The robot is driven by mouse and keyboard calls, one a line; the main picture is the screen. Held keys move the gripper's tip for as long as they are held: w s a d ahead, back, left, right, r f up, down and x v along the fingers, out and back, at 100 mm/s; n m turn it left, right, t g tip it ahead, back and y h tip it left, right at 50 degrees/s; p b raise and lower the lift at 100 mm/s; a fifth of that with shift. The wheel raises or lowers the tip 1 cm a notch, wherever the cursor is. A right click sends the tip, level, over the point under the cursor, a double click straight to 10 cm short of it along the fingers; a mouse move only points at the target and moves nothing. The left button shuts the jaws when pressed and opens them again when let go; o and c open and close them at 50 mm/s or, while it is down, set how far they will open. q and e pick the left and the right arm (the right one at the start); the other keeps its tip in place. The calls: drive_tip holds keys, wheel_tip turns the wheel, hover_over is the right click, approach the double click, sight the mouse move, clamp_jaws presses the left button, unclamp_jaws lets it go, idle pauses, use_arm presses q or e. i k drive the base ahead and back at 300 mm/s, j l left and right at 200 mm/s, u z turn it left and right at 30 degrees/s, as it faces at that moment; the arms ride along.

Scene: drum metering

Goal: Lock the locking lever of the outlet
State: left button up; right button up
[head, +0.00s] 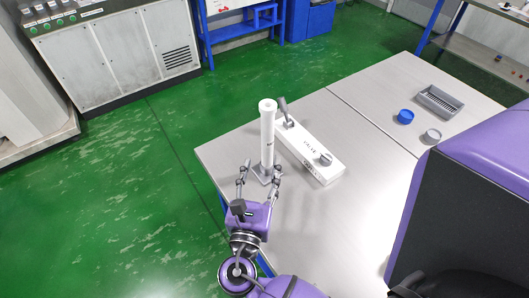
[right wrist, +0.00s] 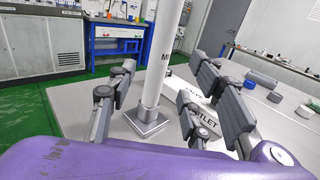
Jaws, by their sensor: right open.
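A white upright column (head: 267,138) stands on a grey square base plate at the near left of the metal table. Beside it, to the right, lies a long white block (head: 312,150); its lettering in the right wrist view (right wrist: 201,140) ends in "OUTLET". A dark grey lever (head: 284,112) sticks up, tilted, at the block's far end. A round grey knob (head: 326,159) sits at its near end. My right gripper (head: 261,169) is open and empty, with its fingers on either side of the column in the picture; I see no contact. The lever is not clear in the wrist view.
A blue round cup (head: 405,116), a grey round piece (head: 432,135) and a grey slotted tray (head: 439,101) stand farther right on the table (head: 373,125). The table between them and the block is clear. Green floor lies to the left.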

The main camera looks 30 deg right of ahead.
sight(282, 101)
drive_tip(key=k+j, duration=0.8)
drive_tip(key=j, duration=0.1)
